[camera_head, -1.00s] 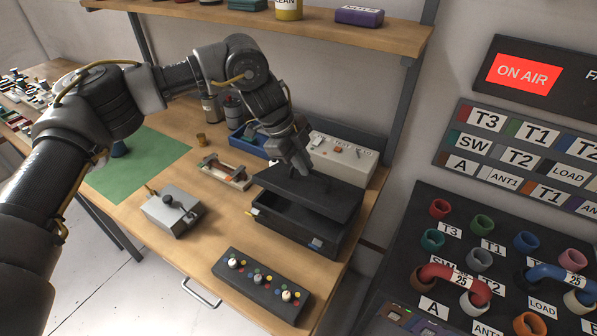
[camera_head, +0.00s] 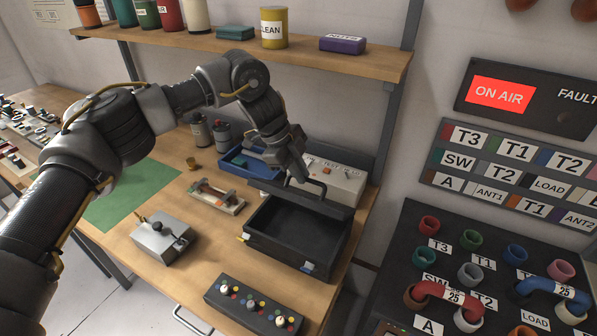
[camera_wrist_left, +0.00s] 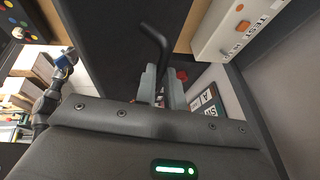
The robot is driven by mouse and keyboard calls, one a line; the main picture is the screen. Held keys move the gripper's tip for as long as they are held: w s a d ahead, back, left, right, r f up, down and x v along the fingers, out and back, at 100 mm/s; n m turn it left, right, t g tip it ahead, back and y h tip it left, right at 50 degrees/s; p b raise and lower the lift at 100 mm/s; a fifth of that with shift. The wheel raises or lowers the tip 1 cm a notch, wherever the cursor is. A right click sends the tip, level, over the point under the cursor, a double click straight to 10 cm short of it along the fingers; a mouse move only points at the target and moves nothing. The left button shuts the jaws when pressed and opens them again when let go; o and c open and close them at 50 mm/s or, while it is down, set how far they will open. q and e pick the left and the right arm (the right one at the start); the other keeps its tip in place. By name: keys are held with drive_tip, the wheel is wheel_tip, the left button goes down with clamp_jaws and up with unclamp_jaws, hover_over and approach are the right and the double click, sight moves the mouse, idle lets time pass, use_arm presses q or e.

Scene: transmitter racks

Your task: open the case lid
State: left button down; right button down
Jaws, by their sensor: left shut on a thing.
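The black case (camera_head: 297,239) stands on the wooden bench with its empty inside showing. Its lid (camera_head: 318,203) is raised and tilted up at the back edge, toward the white test box. My left gripper (camera_head: 298,178) is at the top of the lid, shut on the lid's black handle. In the left wrist view, the fingers (camera_wrist_left: 161,84) close around the bent black handle (camera_wrist_left: 155,38), with the dark lid (camera_wrist_left: 105,40) beside it.
The white test box (camera_head: 335,181) stands close behind the lid. A blue tray (camera_head: 236,165) is behind and left. A grey key box (camera_head: 162,238) and a black knob panel (camera_head: 253,305) sit nearer. A shelf (camera_head: 270,47) hangs above my arm.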

use_arm(q)
drive_tip(key=c, duration=1.7)
unclamp_jaws()
drive_tip(key=shift+f, duration=0.4)
drive_tip(key=shift+o, duration=1)
drive_tip(key=shift+w+d+f, duration=0.1)
drive_tip(key=shift+w+d, duration=0.05)
drive_tip(key=shift+w, duration=0.25)
drive_tip(key=shift+s+a+r, duration=0.25)
drive_tip(key=shift+r, duration=0.2)
drive_tip(key=b+v, duration=0.2)
drive_tip(key=v, duration=0.8)
drive_tip(key=shift+w, duration=0.25)
